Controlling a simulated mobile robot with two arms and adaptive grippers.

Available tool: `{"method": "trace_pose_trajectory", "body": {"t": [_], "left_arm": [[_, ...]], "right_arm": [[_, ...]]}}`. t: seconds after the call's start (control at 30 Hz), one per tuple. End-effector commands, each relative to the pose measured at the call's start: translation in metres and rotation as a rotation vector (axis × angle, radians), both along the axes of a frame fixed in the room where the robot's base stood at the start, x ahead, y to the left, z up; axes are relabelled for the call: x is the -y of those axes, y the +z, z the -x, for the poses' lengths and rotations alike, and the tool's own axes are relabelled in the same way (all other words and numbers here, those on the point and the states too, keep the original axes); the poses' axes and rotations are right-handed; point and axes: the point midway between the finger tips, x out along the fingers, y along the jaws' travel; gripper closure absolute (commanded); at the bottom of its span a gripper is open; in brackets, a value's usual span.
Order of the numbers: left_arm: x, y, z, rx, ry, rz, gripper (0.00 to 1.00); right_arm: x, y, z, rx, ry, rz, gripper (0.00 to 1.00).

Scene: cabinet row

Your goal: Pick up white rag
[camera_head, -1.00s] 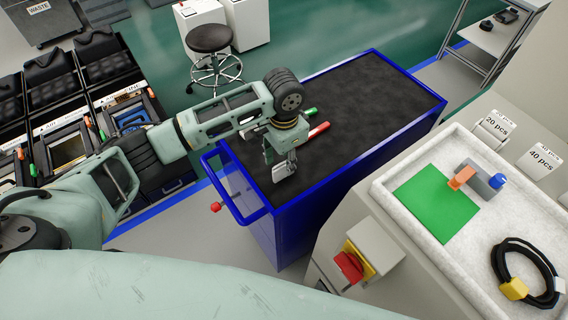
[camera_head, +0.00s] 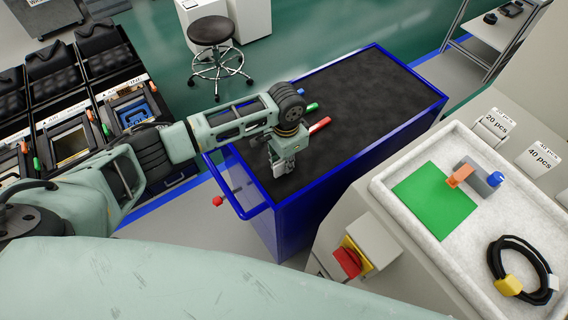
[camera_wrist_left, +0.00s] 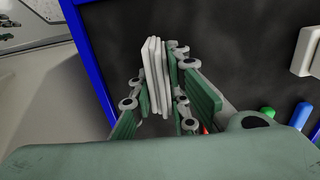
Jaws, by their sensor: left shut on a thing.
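The white rag (camera_wrist_left: 155,75) shows in the left wrist view as a folded stack of pale layers standing on edge between the fingers. My left gripper (camera_wrist_left: 160,100) is shut on it, with green-padded fingers on both sides. In the head view my left gripper (camera_head: 283,168) points down at the near left end of the dark cart top, and the rag is small and hard to separate from the fingers there. My right gripper is not in view.
The blue-framed cart (camera_head: 370,85) has a mostly clear black top. A red marker (camera_head: 320,125) and a green marker (camera_head: 312,107) lie close to my left gripper. A pale tray (camera_head: 465,255) is at right, and a black stool (camera_head: 210,30) stands behind.

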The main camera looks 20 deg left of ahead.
Motion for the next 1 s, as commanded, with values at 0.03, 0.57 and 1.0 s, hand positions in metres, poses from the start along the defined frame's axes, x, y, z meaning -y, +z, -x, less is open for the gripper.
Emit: {"method": "trace_pose_trajectory", "body": {"t": [0.03, 0.57, 1.0], "left_arm": [[0.000, 0.000, 0.000, 0.000, 0.000, 0.000, 0.96], [0.000, 0.005, -0.001, 0.002, 0.000, 0.001, 1.00], [0.042, 0.064, 0.016, 0.003, -0.006, 0.005, 1.00]], "right_arm": [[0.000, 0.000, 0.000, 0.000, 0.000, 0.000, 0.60], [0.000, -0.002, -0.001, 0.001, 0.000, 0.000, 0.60], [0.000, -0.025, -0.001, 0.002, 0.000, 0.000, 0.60]]}}
